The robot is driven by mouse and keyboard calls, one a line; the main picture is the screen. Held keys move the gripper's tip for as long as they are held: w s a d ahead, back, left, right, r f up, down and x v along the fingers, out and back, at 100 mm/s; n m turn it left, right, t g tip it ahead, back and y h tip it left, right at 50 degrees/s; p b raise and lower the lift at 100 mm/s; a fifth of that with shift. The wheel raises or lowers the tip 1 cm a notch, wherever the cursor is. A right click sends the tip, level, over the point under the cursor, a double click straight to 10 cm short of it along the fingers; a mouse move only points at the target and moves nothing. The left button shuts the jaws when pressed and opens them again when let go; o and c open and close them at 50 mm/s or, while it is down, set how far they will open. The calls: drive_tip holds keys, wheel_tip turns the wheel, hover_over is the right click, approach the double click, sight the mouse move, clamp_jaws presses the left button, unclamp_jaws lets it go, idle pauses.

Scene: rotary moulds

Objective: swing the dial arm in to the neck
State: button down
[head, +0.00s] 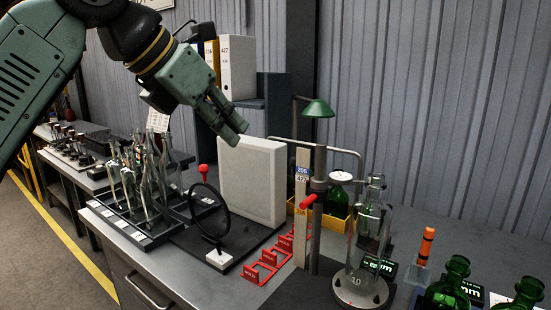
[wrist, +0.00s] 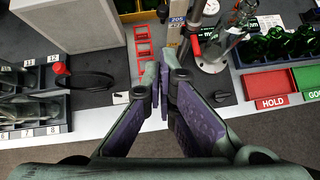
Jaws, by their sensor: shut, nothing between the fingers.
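A clear glass bottle (head: 372,235) stands upright on a round grey turntable (head: 360,291) marked 10. Left of it rises a grey post (head: 318,235) with a red handle (head: 308,201) on its collar. A small white round face (head: 340,176), perhaps the dial, shows behind the post at the bottle's left; I cannot tell whether its arm touches the neck. My gripper (head: 240,138) is shut and empty, high to the left of the post. In the wrist view my gripper (wrist: 161,78) points down, with the red handle (wrist: 196,46) and bottle (wrist: 238,28) beyond it to the right.
A red rack (head: 270,262), a large pale box (head: 252,180) and a black ring on a stand (head: 210,215) fill the bench's middle. A tray of clear bottles (head: 150,236) stands left. Green bottles (head: 448,287) and a red HOLD tray (wrist: 270,102) lie right.

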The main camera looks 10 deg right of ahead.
drive_tip(key=d+r+p+x, duration=0.1)
drive_tip(key=p+x, duration=0.3)
drive_tip(key=x, duration=0.9)
drive_tip(key=shift+w+d, duration=0.2)
drive_tip(key=shift+w, duration=0.35)
drive_tip(key=shift+s+a+f+b, duration=0.1)
drive_tip(key=shift+b, duration=0.3)
